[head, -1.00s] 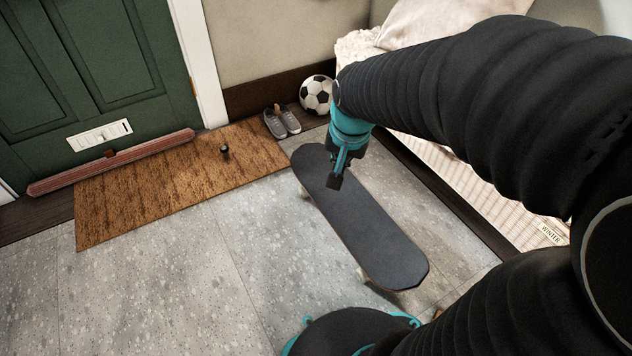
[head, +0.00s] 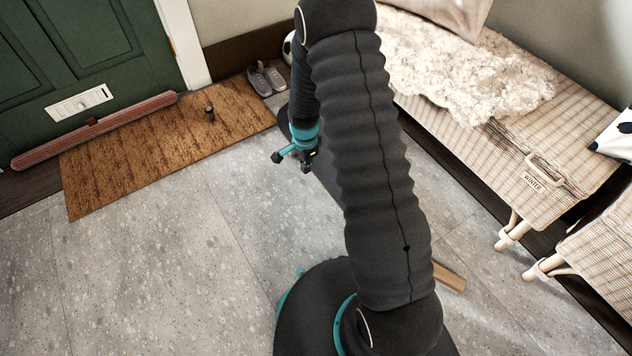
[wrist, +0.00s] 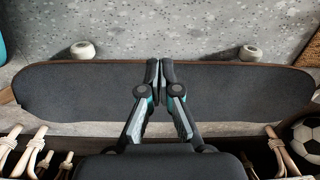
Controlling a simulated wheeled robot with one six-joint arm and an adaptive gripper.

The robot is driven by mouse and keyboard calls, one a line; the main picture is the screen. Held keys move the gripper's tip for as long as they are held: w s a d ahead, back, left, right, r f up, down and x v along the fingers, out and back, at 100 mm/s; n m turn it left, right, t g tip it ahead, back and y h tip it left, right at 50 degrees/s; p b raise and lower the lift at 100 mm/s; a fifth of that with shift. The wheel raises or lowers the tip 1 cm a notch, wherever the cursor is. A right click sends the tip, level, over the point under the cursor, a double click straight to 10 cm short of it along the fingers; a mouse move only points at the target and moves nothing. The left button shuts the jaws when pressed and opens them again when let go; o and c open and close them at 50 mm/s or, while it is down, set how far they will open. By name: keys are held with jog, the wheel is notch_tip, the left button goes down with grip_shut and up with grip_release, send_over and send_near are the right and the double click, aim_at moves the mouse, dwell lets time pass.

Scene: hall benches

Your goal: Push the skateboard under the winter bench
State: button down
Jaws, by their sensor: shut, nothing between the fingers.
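The skateboard (head: 326,178) lies deck up on the tile floor, long side along the winter bench. In the head view my arm hides most of it. In the wrist view its dark deck (wrist: 75,92) spans the picture, with two pale wheels past its upper edge. The winter bench (head: 575,165) is wicker with a WINTER tag (head: 533,183); its pale legs (wrist: 30,150) show below the board in the wrist view. My gripper (head: 290,160) is shut and empty at the board's side away from the bench. Its fingertips (wrist: 158,66) overlap that edge; contact is unclear.
A doormat (head: 150,160) with a small dark object (head: 209,113), grey shoes (head: 266,79) and a football (wrist: 308,139) are near the door. A wooden piece (head: 449,278) lies right of my arm. A second bench (head: 605,250) stands at right. Floor at lower left is clear.

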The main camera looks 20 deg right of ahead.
jog(key=shift+m, duration=0.3)
notch_tip(320, 180, down, 13)
jog(key=shift+s+r+b, duration=0.1)
jog(key=shift+b, duration=0.6)
jog(key=shift+w+d+r, duration=0.1)
jog(key=shift+w+d, duration=0.15)
jog(key=shift+d, duration=0.35)
jog(key=shift+w+d+r, duration=0.1)
jog(key=shift+w+d, duration=0.1)
jog(key=shift+d, duration=0.4)
jog(key=shift+w+d, duration=0.25)
jog(key=shift+d, duration=0.4)
